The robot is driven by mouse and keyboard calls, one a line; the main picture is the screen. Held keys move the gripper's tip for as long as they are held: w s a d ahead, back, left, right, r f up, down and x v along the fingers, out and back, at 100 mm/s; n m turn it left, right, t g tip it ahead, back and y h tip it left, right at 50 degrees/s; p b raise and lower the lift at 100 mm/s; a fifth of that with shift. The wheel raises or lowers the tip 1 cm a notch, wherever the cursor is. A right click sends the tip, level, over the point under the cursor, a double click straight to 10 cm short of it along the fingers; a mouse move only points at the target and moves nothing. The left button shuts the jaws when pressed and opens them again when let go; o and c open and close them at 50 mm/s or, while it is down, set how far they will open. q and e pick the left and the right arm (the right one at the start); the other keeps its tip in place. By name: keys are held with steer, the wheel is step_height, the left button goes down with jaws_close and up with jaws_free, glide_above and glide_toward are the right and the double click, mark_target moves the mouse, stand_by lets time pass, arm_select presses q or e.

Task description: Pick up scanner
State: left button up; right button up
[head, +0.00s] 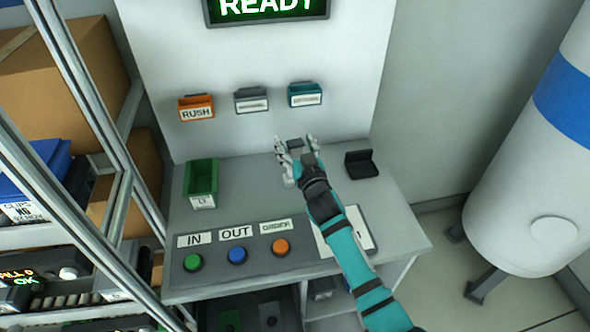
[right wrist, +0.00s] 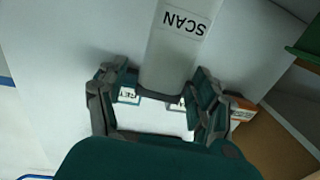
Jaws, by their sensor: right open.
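The scanner (right wrist: 178,45) is a light grey body with a SCAN label, seen in the right wrist view running down from the top edge. Its lower end lies between the two fingers of my right gripper (right wrist: 158,98), which are spread with room on both sides. In the head view my right gripper (head: 297,146) reaches over the back of the grey worktop. The scanner is mostly hidden there by the gripper and wrist. My left gripper is not in view.
A black open holder (head: 361,163) stands right of my gripper. A green bin (head: 201,182) stands on the worktop (head: 240,200) to the left. Green, blue and orange buttons line the front. Orange (head: 196,107), grey (head: 251,99) and teal (head: 305,94) wall bins hang behind.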

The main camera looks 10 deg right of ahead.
steer(key=shift+c, duration=0.4)
jaws_close()
steer(key=shift+r, duration=0.1)
